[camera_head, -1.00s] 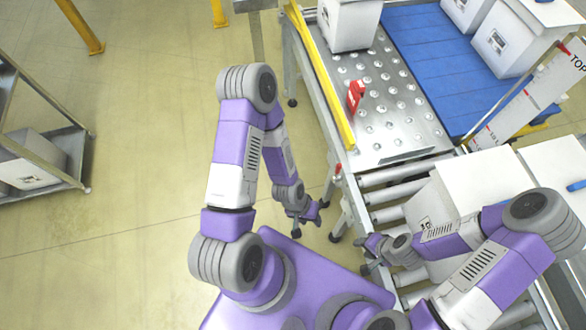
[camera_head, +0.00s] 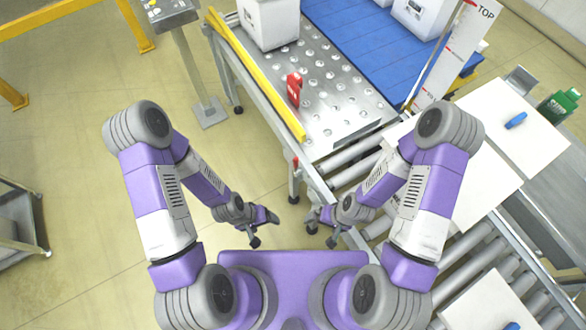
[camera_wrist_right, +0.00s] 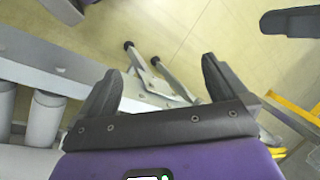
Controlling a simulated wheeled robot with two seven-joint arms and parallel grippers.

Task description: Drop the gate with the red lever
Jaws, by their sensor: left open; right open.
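A small lever with a red grip (camera_head: 295,162) stands at the near left corner of the conveyor frame, where the ball table meets the rollers. A larger red piece (camera_head: 294,90) stands on the ball table. I cannot tell for sure which part is the gate; a metal edge (camera_head: 352,138) runs between the ball table and the rollers. My left gripper (camera_head: 264,230) is open and empty, left of the conveyor and below the lever. My right gripper (camera_head: 321,231) is open and empty beside the conveyor's rail; its fingers also show in the right wrist view (camera_wrist_right: 158,82).
A yellow rail (camera_head: 257,76) edges the ball table (camera_head: 330,115), which carries a white box (camera_head: 268,22). A blue belt (camera_head: 360,45) lies beyond. White boxes (camera_head: 515,125) sit on the right. A control post (camera_head: 190,65) stands at the left.

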